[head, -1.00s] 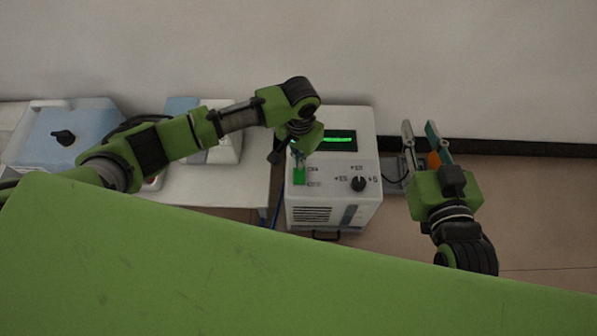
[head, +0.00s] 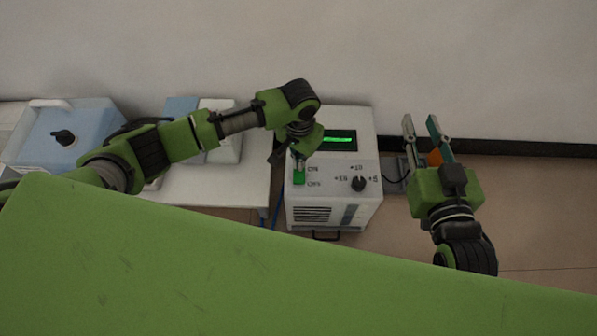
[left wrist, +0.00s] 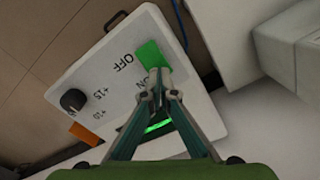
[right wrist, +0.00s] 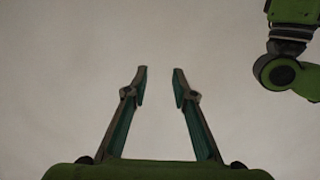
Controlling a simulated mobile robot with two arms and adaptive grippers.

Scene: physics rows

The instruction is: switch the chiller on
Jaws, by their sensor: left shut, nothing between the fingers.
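The chiller (head: 330,210) is a white box on the floor at the centre of the head view. Its green rocker switch (head: 299,178) sits beside the ON and OFF marks; it also shows in the left wrist view (left wrist: 152,57). The display (head: 338,140) is lit green. A black knob (head: 358,184) is right of the switch. My left gripper (head: 300,160) is shut and empty, its tips at the ON-side end of the switch; in the left wrist view they seem to touch it. My right gripper (head: 421,122) is open and empty, right of the chiller.
A white table (head: 215,185) with a blue-and-white device (head: 65,135) and other pale boxes stands left of the chiller. A grey and orange item (head: 434,158) lies behind my right gripper. A green surface (head: 250,270) fills the foreground. Floor is clear at the right.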

